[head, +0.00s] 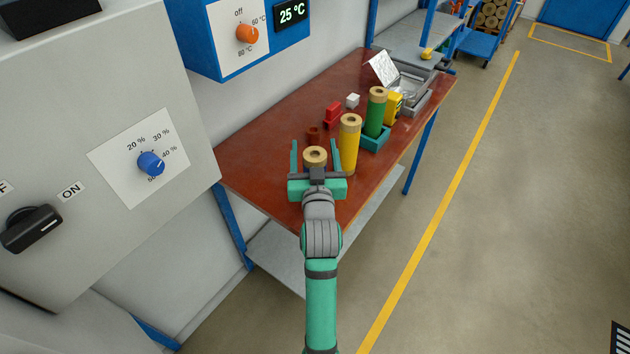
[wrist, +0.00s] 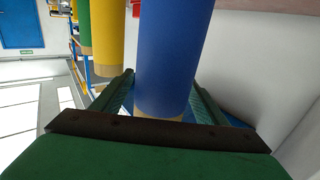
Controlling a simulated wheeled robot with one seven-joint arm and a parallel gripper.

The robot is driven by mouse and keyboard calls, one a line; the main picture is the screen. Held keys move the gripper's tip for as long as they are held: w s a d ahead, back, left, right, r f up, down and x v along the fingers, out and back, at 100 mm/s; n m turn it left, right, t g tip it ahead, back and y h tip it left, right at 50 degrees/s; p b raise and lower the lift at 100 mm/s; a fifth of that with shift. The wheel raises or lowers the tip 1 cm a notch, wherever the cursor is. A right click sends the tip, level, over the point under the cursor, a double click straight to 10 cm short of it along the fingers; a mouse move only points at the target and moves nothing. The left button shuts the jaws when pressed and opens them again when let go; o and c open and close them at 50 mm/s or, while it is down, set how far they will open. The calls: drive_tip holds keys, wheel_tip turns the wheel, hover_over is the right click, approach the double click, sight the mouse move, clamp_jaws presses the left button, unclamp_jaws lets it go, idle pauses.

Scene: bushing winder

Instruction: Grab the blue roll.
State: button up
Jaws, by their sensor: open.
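The blue roll (wrist: 172,45) stands between the two fingers of my gripper (wrist: 163,82) in the wrist view, with a tan band at its end. In the head view, the tan top of the blue roll (head: 315,156) shows between the green fingers of my gripper (head: 314,146); its blue side is hidden behind the gripper. The fingers are open, one on each side of the roll, with gaps visible between them and it. The roll looks upright on the brown table (head: 262,165).
A yellow roll (head: 350,147) stands close to the right of my gripper, and a green roll (head: 376,115) stands behind it in a teal holder (head: 377,138). Small red parts (head: 332,115), a white cube (head: 352,101) and a grey tray (head: 418,98) lie farther back. The grey cabinet (head: 90,110) is at left.

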drive_tip(key=shift+c, duration=0.7)
drive_tip(key=c, duration=1.5)
clamp_jaws()
drive_tip(key=shift+r, duration=0.1)
